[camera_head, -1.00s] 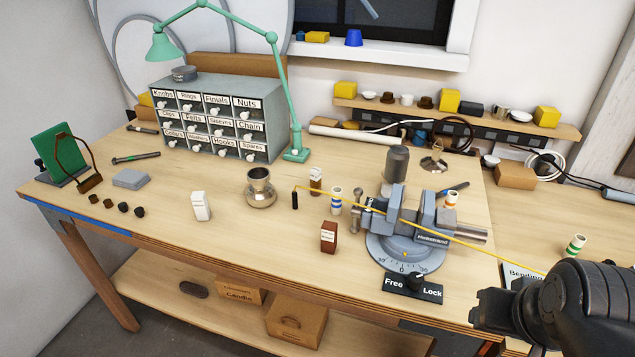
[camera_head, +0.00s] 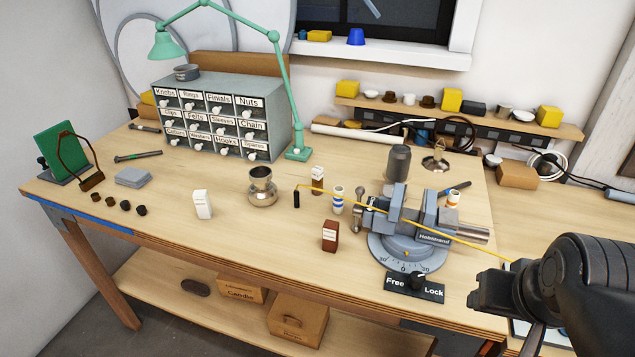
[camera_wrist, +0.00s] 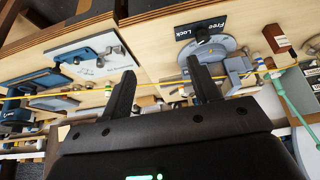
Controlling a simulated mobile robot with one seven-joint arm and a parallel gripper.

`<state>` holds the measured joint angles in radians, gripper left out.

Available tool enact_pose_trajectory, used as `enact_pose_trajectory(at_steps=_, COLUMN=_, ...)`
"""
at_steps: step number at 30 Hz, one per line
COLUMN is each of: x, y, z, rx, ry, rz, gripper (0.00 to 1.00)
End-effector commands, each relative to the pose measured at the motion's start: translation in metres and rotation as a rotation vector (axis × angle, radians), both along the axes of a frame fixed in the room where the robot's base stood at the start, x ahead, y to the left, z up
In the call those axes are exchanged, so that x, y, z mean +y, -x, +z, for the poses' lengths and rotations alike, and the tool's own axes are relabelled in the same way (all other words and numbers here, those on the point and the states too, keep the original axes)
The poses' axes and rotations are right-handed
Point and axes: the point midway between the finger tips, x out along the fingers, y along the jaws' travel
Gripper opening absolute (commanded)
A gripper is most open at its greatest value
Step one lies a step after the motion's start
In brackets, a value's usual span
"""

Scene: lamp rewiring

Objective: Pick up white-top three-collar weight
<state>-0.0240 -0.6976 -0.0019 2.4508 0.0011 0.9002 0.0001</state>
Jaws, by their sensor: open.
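Small white-topped cylinders with coloured bands stand on the bench: a blue-banded one (camera_head: 338,200) left of the vise, and an orange-banded one (camera_head: 453,199) behind the vise. A green-banded one (camera_wrist: 108,89) shows in the wrist view near the left finger; my arm hides it in the head view. The bands are too small to count, so I cannot tell which is the three-collar weight. My gripper (camera_head: 483,293) is at the right front of the bench. In the wrist view my gripper (camera_wrist: 160,72) has its fingers wide apart, with nothing between them.
The grey vise (camera_head: 408,225) holds a yellow wire stretched across to the right. A Free/Lock plate (camera_head: 414,287) lies in front. A brown box (camera_head: 330,236), a white box (camera_head: 203,204) and a metal pot (camera_head: 262,187) stand left. The front left bench is mostly clear.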

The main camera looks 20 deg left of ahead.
Motion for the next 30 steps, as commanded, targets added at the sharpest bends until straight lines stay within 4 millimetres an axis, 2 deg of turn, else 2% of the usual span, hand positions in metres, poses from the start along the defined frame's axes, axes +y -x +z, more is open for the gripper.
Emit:
enact_pose_trajectory(at_steps=9, x=0.046, y=-0.101, z=0.042, rx=0.027, ry=-0.009, rz=0.119, gripper=0.56)
enact_pose_trajectory(at_steps=15, x=0.091, y=-0.168, z=0.052, rx=0.042, ry=-0.009, rz=0.194, gripper=0.56)
enact_pose_trajectory(at_steps=23, x=0.165, y=-0.249, z=0.043, rx=0.06, ry=-0.003, rz=0.292, gripper=0.56)
enact_pose_trajectory(at_steps=30, x=0.249, y=-0.31, z=0.014, rx=0.076, ry=0.007, rz=0.385, gripper=0.56)
